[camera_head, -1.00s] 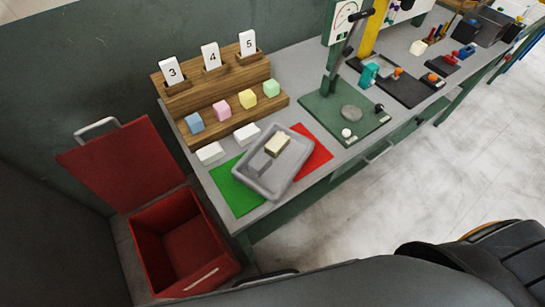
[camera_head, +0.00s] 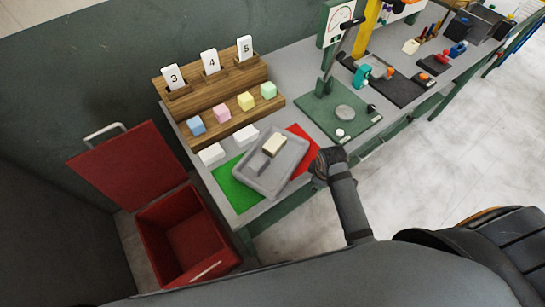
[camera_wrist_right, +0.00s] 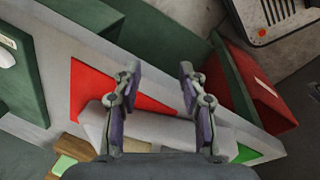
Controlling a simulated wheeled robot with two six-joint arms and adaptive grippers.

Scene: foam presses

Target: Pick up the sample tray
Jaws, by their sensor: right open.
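The sample tray (camera_head: 262,181) is a shallow grey tray lying across a green mat and a red mat at the near end of the bench. It holds a beige block (camera_head: 274,145) and a darker grey block (camera_head: 258,163). My right gripper (camera_head: 322,165) is just right of the tray, by the bench's front edge. In the right wrist view its two fingers (camera_wrist_right: 160,75) are apart, with nothing gripped, and the pale tray (camera_wrist_right: 155,128) lies beneath and between them. Contact cannot be told. My left gripper is not in view.
The green mat (camera_head: 233,194) and red mat (camera_head: 306,141) show beside the tray. A wooden rack (camera_head: 235,108) with coloured cubes and number cards stands behind. White blocks (camera_head: 212,154) lie close by. A green press (camera_head: 340,108) stands right. An open red bin (camera_head: 205,268) stands left.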

